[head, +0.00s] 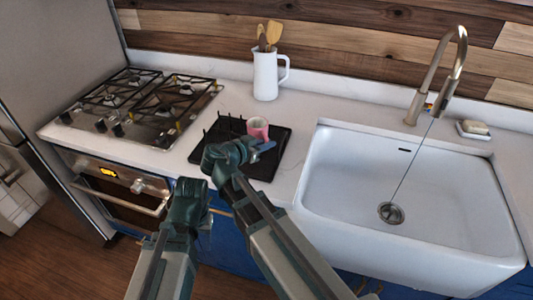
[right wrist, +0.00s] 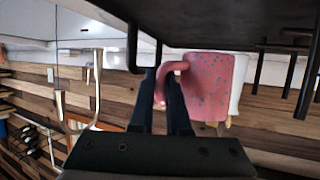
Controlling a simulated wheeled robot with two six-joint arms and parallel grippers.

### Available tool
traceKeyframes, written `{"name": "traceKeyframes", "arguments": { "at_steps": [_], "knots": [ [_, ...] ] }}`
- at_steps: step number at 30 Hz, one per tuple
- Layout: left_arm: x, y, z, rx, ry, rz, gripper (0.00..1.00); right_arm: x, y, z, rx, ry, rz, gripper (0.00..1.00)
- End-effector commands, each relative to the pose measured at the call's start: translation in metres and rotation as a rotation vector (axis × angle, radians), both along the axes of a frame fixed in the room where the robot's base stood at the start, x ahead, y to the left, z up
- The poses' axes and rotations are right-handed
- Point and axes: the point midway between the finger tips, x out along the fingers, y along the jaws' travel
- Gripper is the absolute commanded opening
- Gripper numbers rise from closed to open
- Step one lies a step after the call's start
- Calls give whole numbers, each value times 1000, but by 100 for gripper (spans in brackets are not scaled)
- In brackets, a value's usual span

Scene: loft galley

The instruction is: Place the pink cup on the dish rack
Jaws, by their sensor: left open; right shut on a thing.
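The pink cup (head: 257,127) with dark speckles is over the black dish rack (head: 283,140) on the counter. In the right wrist view, which is upside down, the cup (right wrist: 207,88) has its handle between the fingers of my right gripper (right wrist: 167,85). That gripper (head: 264,148) is shut on the handle. The cup's base is close to the rack (right wrist: 220,22); I cannot tell whether they touch. The cup looks upright. My left gripper (head: 190,187) is empty and open, low in front of the counter edge; its fingers are hard to make out.
A white pitcher (head: 265,76) with wooden utensils stands behind the rack. A gas stove (head: 147,103) is at the left and a white sink (head: 340,180) with a faucet (head: 437,75) at the right. Upright rack prongs stand near the cup.

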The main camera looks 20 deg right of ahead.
Motion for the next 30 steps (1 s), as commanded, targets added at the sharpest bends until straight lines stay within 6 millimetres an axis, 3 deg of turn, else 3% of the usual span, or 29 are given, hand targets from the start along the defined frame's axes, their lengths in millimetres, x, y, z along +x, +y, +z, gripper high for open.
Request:
{"name": "traceKeyframes", "arguments": {
  "at_steps": [1,6,19,20,21,30],
  "knots": [
    [0,0,-13,0,0,0,47,0,0,-12,-1,-1,0,0],
    [0,0,-30,0,0,0,47,0,0,-30,-1,-1,0,0],
    [0,0,-33,0,0,0,47,0,0,-32,-1,-1,0,0],
    [0,0,-31,0,0,0,47,0,0,-31,0,0,0,20],
    [0,0,-30,0,0,0,47,0,0,-30,0,0,0,27],
    [0,0,-30,0,0,0,47,0,0,-30,0,0,0,27]
  ]
}}
